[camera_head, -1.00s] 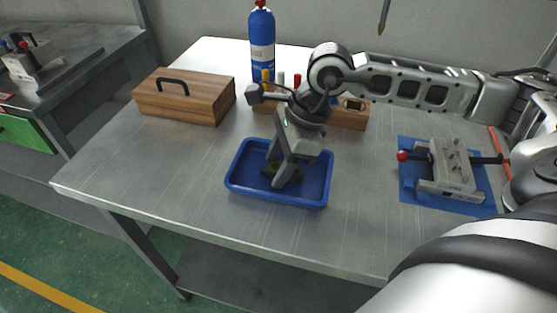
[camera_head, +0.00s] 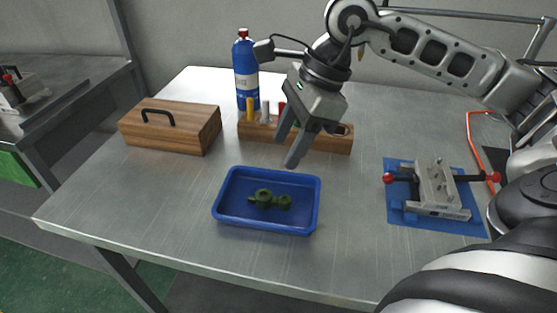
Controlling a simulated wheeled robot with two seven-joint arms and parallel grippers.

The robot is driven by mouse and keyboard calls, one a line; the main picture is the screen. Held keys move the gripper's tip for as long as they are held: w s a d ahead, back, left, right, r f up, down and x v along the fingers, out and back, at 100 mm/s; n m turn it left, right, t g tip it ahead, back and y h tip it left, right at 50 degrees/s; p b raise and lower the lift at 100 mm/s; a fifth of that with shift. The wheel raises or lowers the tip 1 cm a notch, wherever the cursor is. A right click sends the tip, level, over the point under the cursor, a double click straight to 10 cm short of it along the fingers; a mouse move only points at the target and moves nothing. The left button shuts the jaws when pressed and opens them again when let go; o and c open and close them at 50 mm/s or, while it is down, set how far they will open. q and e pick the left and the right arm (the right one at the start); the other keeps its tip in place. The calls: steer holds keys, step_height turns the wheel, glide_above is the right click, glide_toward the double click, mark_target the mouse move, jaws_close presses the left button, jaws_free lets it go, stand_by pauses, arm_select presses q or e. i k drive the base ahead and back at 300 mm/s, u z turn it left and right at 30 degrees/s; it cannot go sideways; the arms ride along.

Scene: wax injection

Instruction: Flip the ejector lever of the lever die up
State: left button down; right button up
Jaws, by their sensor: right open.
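The lever die (camera_head: 436,186) is a grey metal block on a blue mat (camera_head: 398,214) at the right of the table. A dark lever with a red ball end (camera_head: 388,178) sticks out on its left, and another with a red ball (camera_head: 494,177) on its right. I cannot tell which one is the ejector lever. My right gripper (camera_head: 288,148) is open and empty above the table, behind the blue tray and well to the left of the die. My left gripper is not in view.
A blue tray (camera_head: 222,204) holds green wax pieces (camera_head: 270,199). Behind are a wooden box (camera_head: 170,128), a wooden tool rack (camera_head: 330,142) and a blue bottle (camera_head: 246,75). The table is clear between tray and die.

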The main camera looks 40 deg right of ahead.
mark_target(388, 179)
steer(key=k, duration=1)
